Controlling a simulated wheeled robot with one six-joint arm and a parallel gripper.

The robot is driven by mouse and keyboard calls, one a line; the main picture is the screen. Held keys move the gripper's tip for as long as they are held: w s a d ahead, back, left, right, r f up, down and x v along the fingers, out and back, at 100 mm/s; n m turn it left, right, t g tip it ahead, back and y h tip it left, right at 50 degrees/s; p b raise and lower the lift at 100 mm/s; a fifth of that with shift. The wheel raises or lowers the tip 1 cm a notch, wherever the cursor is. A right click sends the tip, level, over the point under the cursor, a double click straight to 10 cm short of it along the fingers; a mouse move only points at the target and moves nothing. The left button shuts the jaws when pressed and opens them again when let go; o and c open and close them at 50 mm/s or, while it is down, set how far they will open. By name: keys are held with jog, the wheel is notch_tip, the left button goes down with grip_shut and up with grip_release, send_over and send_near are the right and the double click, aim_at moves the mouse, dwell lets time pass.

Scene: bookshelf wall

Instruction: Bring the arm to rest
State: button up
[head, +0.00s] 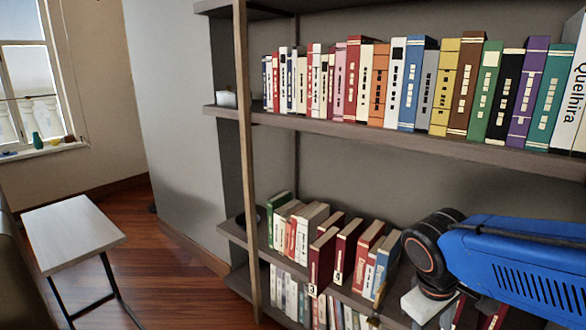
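My arm shows at the lower right in the head view, as a blue link with a dark round joint and a pale part below it. The arm is in front of the lower shelf and hides its right end. My gripper cannot be made out in this view, so its fingers and anything in them are unseen.
A bookshelf fills the right side. Its upper shelf (400,141) holds a long row of books, and a lower shelf holds shorter groups, such as dark red books (322,262). A small pale table (70,235) stands at left. Wooden floor (180,285) lies open between.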

jog(key=shift+s+d+r+m+t+y, duration=0.1)
jog(key=shift+s+r+m+t+y, duration=0.45)
jog(key=shift+s+m, duration=0.3)
jog(key=shift+s+r+m+t+y, duration=0.45)
jog(key=shift+s+m+t, duration=0.25)
jog(key=shift+m, duration=0.25)
jog(key=shift+s+d+r+m+t+y, duration=0.1)
jog(key=shift+s+r+m+t+y, duration=0.4)
jog(key=shift+s+m, duration=0.35)
jog(key=shift+w+a, duration=0.1)
jog(key=shift+w, duration=0.05)
